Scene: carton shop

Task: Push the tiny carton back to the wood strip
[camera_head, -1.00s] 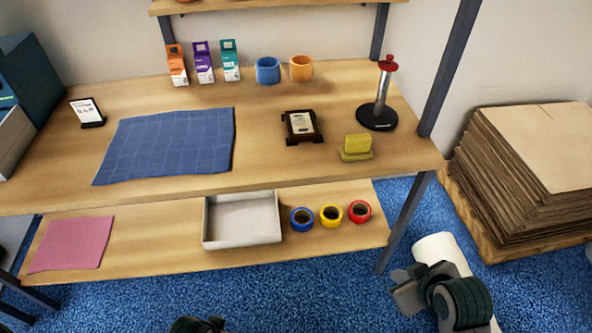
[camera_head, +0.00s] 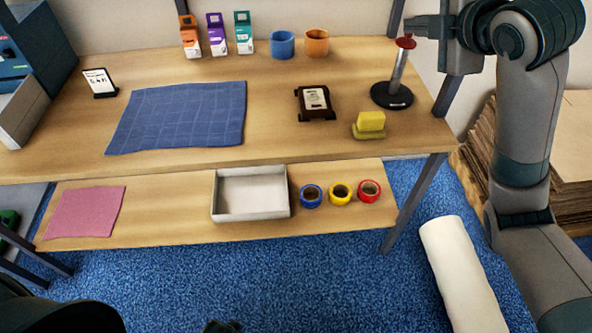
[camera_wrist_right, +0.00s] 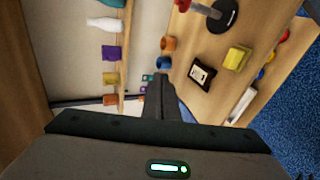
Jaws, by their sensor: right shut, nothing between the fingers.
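A small dark-framed block with a pale label (camera_head: 315,102) lies on the table right of centre; it also shows in the right wrist view (camera_wrist_right: 200,75). I cannot tell whether it is the tiny carton with a wood strip around it. Three upright cartons, orange (camera_head: 190,38), purple (camera_head: 217,36) and teal (camera_head: 243,34), stand at the table's back. My right gripper (camera_head: 412,26) is shut and empty, raised at the back right by the red knob, away from the labelled block. It also shows in the wrist view (camera_wrist_right: 158,82). A dark tip at the bottom edge may be my left gripper (camera_head: 222,326).
A red-knobbed stand (camera_head: 392,95) and a yellow sponge (camera_head: 370,122) stand right of the block. A blue cloth (camera_head: 180,116) lies left; blue (camera_head: 282,45) and orange (camera_head: 316,43) cups stand behind. Table around the block is clear. A tray (camera_head: 250,213) sits below.

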